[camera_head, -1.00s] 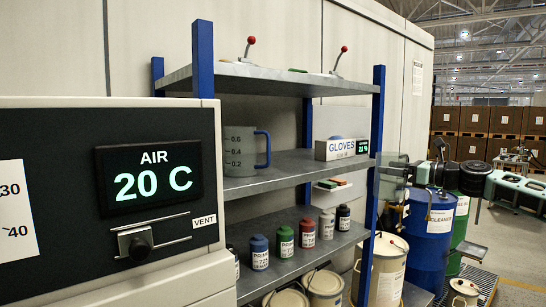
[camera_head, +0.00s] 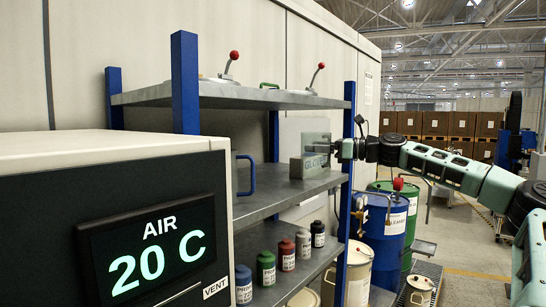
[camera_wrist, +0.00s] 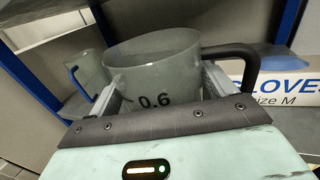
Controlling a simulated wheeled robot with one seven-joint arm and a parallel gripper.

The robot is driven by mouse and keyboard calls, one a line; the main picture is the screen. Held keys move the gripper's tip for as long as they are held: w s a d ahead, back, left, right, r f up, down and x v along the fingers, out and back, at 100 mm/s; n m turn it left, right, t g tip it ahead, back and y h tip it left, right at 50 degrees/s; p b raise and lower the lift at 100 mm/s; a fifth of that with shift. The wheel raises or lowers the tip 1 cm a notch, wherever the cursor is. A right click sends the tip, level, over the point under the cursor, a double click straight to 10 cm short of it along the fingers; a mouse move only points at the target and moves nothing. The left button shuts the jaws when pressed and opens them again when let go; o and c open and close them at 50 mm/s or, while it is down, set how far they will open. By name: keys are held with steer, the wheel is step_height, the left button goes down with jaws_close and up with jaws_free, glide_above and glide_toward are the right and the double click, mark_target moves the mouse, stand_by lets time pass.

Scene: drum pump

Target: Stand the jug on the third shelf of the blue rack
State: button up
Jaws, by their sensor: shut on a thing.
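My gripper (camera_head: 334,149) is shut on a grey see-through jug (camera_wrist: 150,75) with a dark handle and a 0.6 mark. The fingers show on both sides of the jug in the wrist view (camera_wrist: 160,92). The jug looks about upright. In the head view the held jug (camera_head: 318,143) overlaps the GLOVES box at the right end of a shelf (camera_head: 265,200) of the blue rack (camera_head: 185,85). I cannot tell whether its base touches the shelf.
A second jug with a blue handle (camera_head: 248,172) stands further left on that shelf, partly hidden by the AIR cabinet (camera_head: 140,165). The GLOVES box (camera_wrist: 285,88) is beside the held jug. A blue rack post (camera_head: 348,190) stands near my gripper. Several paint bottles (camera_head: 288,255) fill the shelf below.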

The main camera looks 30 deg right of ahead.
steer(key=shift+w+a+f+p, duration=0.6)
steer(key=shift+w+a+p, duration=0.65)
steer(key=shift+w, duration=0.3)
steer(key=shift+w+a+f+p, duration=0.55)
steer(key=shift+w+a+p, duration=0.65)
steer(key=shift+w, duration=0.4)
steer(key=shift+w+a+f+p, duration=0.6)
steer(key=shift+w+a+p, duration=0.65)
steer(key=shift+w, duration=0.3)
steer(key=shift+d+f, duration=0.1)
steer(key=o, duration=0.9)
